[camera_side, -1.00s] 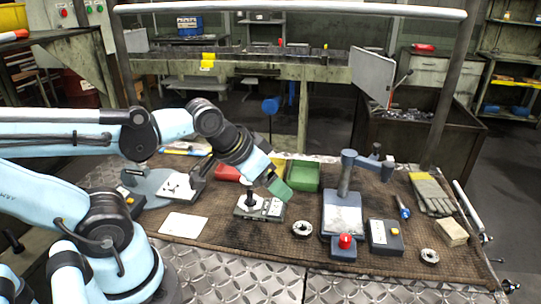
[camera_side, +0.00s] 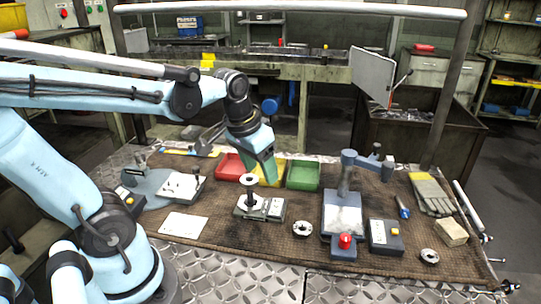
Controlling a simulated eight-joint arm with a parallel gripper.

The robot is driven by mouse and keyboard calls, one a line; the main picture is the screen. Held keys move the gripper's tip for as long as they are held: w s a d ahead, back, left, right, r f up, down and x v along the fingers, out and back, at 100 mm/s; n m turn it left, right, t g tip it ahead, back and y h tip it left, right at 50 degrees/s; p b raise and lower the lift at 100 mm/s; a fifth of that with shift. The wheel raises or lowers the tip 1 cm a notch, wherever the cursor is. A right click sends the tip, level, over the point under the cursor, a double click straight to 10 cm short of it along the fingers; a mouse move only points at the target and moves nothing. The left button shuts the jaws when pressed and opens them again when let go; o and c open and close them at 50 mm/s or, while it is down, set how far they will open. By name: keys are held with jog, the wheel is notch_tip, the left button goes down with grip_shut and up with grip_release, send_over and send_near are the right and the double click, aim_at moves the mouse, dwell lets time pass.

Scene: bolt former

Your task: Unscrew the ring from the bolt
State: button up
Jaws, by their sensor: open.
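The bolt (camera_side: 250,192) stands upright on a small grey fixture (camera_side: 271,210) on the brown mat. A pale flat ring (camera_side: 248,180) shows around the upper end of the bolt. The bolt's dark lower part meets the fixture. My gripper (camera_side: 268,179) is open, with its green fingers pointing down. It is just behind and to the right of the bolt, in front of the yellow bin, apart from the ring and holding nothing that I can see. The gap between the fingers is hard to make out at this angle.
Another ring (camera_side: 302,229) lies on the mat right of the fixture, and one more (camera_side: 429,256) lies far right. Red (camera_side: 229,165), yellow (camera_side: 266,181) and green bins (camera_side: 303,175) stand behind. A press (camera_side: 343,211) stands to the right. A white card (camera_side: 184,223) lies left.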

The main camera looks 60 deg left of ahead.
jog(key=a+g, duration=0.1)
jog(key=a+n+g, duration=0.1)
jog(key=a, duration=0.1)
jog(key=a+f+g, duration=0.1)
jog(key=a, duration=0.1)
jog(key=shift+w+a+n+h, duration=0.2)
jog(key=shift+n+h, duration=0.1)
jog(key=shift+n, duration=0.1)
jog(key=shift+f, duration=2.25)
jog(key=m, duration=1)
jog(key=shift+m, duration=0.3)
jog(key=m, duration=0.4)
jog(key=c, duration=0.8)
jog(key=shift+o, duration=0.2)
